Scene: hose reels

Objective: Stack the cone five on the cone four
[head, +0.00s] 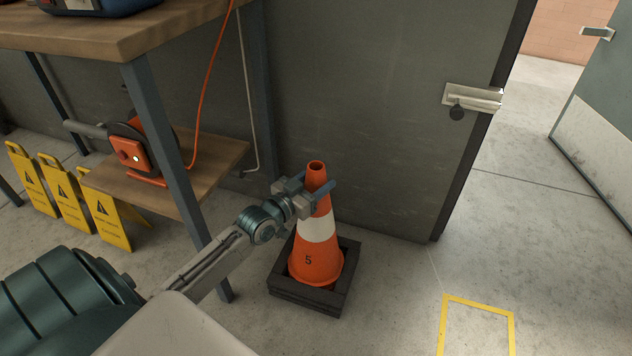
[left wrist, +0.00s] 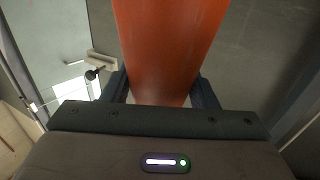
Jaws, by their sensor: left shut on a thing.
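The orange cone five (head: 319,262), with a white band and a black "5", stands upright over a dark square base (head: 300,296) on the floor. My left gripper (head: 314,190) is shut on its upper part, just below the open top. In the left wrist view the cone (left wrist: 168,45) fills the middle between the two fingers (left wrist: 160,92). No cone marked four can be made out. Whether another cone is under cone five, or whether its foot touches the base, I cannot tell. My right gripper is not in view.
A workbench (head: 125,42) with a metal leg and a low shelf (head: 195,170) stands left of the cone. An orange hose reel (head: 130,152) sits on the shelf. Several yellow floor signs (head: 70,195) stand at far left.

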